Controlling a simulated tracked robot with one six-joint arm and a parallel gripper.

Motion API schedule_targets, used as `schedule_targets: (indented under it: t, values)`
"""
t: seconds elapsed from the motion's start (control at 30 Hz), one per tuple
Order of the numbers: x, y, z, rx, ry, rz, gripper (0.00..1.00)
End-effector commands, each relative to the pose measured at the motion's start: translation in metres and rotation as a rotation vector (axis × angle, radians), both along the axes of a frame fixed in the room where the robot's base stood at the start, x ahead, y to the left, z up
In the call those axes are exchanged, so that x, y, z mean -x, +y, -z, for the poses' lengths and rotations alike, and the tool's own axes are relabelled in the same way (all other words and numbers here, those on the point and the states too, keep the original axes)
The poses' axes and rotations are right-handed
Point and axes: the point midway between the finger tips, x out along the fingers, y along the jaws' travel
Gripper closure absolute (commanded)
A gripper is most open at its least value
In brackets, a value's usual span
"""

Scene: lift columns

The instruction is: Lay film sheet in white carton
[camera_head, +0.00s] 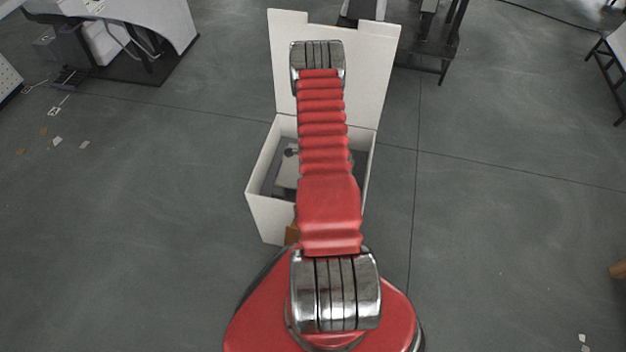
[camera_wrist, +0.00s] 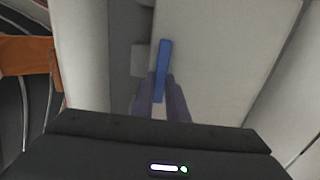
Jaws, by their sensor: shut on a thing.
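The white carton (camera_head: 268,215) stands open on the floor in the head view, with a tall flap (camera_head: 378,75) raised at its back. My red arm covers its middle and right part. In the wrist view my gripper (camera_wrist: 161,88) is shut on a narrow blue strip, which I take to be the film sheet (camera_wrist: 164,60) seen nearly edge-on. The strip stands out past the fingertips, over a pale panel. Pale carton walls (camera_wrist: 82,50) show beside it. I cannot tell whether the sheet touches the carton. The gripper cannot be made out in the head view.
An orange piece (camera_wrist: 28,55) and dark cables lie at the left of the wrist view. A white desk (camera_head: 150,20) stands at the back left, and a dark frame (camera_head: 430,45) behind the carton. Small scraps (camera_head: 57,141) lie on the floor at left. Floor on both sides is mostly clear.

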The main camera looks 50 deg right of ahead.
Motion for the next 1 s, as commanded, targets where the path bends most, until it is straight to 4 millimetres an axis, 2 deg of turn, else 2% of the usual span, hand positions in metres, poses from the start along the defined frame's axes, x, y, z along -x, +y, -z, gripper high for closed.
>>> schedule_targets:
  t: [0.27,0.3,0.53,0.83,1.0]
  values:
    - [0.000,0.000,0.004,0.000,0.000,0.000,1.00]
    - [0.000,0.000,0.004,0.000,0.000,0.000,0.85]
    - [0.000,0.000,0.004,0.000,0.000,0.000,0.69]
    - [0.000,0.000,0.003,0.000,0.000,0.000,0.68]
    - [0.000,0.000,-0.006,0.001,0.000,0.000,0.68]
